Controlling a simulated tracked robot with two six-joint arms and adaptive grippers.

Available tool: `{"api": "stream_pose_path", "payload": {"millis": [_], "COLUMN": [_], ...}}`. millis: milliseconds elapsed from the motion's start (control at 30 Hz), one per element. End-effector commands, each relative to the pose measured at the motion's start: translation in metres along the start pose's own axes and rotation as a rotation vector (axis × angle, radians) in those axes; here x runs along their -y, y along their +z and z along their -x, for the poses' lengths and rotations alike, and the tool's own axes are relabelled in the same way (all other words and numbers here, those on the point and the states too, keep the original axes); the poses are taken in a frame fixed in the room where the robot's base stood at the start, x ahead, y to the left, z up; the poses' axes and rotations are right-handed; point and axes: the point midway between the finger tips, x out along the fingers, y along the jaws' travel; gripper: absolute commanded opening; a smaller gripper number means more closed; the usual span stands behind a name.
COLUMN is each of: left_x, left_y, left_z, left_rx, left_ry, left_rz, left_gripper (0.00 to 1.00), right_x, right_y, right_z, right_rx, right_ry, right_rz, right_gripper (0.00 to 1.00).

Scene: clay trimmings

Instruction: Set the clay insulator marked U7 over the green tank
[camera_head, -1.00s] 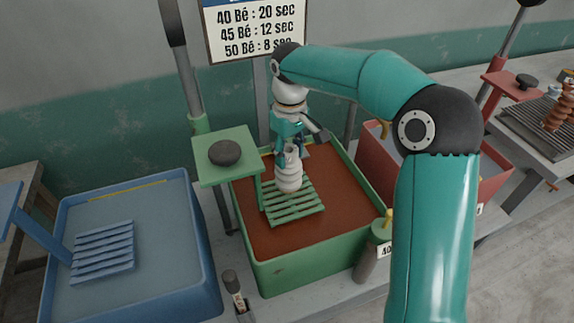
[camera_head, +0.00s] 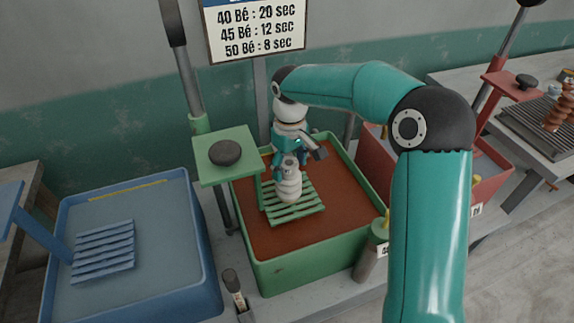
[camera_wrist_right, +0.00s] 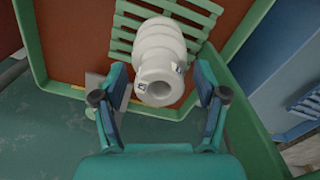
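The pale, ribbed clay insulator (camera_head: 289,188) appears upright on the slatted green rack (camera_head: 312,208) of the green tank (camera_head: 330,260), which holds reddish-brown liquid. In the right wrist view the insulator (camera_wrist_right: 158,52) shows its open end toward me. Small marks show near its rim, too small to read. My right gripper (camera_head: 289,164) is above the insulator, pointing down. In the wrist view the two fingers of my right gripper (camera_wrist_right: 161,75) are spread on either side of the insulator with a gap at each side. My left gripper is not in view.
A green side plate with a dark knob (camera_head: 226,152) stands close left of the rack. A blue tank (camera_head: 130,290) is at left, a red tank (camera_head: 492,185) at right. A capped cylinder (camera_head: 371,258) stands at the front right corner. A sign (camera_head: 256,30) hangs behind.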

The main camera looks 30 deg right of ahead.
Motion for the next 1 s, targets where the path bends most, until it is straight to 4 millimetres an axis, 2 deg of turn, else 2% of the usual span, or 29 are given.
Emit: {"api": "stream_pose_path", "payload": {"millis": [233, 367, 800, 1000], "left_x": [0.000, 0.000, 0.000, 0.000], "left_y": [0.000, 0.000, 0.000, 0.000], "left_z": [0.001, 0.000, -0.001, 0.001], "left_rx": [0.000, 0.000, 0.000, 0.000], "left_ry": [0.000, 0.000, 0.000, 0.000], "left_rz": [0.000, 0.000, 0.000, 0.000], "left_gripper": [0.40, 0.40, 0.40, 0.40], "right_x": [0.000, 0.000, 0.001, 0.001], "right_y": [0.000, -0.001, -0.001, -0.001], "right_z": [0.003, 0.014, 0.098, 0.118], "right_rx": [-0.001, -0.003, -0.003, -0.001], "right_ry": [0.000, 0.001, 0.001, 0.001], "right_rz": [0.001, 0.001, 0.002, 0.001], "right_gripper": [0.72, 0.72, 0.72, 0.72]}}
